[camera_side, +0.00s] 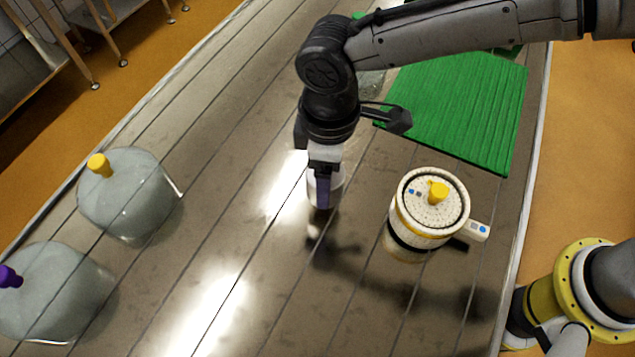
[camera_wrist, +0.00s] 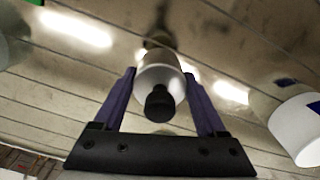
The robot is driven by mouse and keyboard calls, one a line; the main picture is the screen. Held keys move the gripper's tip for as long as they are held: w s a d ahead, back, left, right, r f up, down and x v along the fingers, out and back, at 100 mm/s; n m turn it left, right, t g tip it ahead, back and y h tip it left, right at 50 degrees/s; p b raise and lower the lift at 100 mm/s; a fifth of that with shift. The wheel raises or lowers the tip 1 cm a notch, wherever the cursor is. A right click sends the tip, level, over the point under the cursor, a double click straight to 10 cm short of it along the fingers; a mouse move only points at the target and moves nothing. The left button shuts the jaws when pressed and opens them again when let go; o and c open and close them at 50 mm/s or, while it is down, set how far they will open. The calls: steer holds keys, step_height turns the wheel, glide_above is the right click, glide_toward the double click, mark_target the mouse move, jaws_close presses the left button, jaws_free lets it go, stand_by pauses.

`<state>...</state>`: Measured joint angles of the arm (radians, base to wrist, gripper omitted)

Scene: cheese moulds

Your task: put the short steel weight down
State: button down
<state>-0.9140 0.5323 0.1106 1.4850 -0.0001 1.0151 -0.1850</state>
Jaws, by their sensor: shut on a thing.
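The short steel weight (camera_wrist: 158,72) is a pale metal cylinder with a black knob. It sits between the two purple fingers of my gripper (camera_wrist: 159,82) in the wrist view. In the side view the weight (camera_side: 338,184) is partly hidden behind a finger of my gripper (camera_side: 322,196). My gripper is shut on it and points down. A reflection and a shadow show below it on the table, and the weight appears held above the surface. A white dotted mould (camera_side: 412,226) with a yellow-knobbed lid (camera_side: 436,210) stands to the right of my gripper.
The steel table (camera_side: 230,190) is bare below and left of my gripper. A ridged green mat (camera_side: 465,105) lies at the back right. Two clear domed vessels stand at left, one with a yellow knob (camera_side: 100,165), one with a purple knob (camera_side: 10,277). Another machine (camera_side: 585,290) stands at lower right.

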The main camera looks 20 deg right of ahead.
steer(key=shift+w+a+f, duration=0.35)
steer(key=shift+a+f, duration=0.15)
steer(key=shift+f, duration=0.1)
steer(key=shift+w+a+f, duration=0.1)
steer(key=shift+f, duration=1.55)
steer(key=shift+f, duration=0.15)
jaws_free()
steer(key=shift+f, duration=0.1)
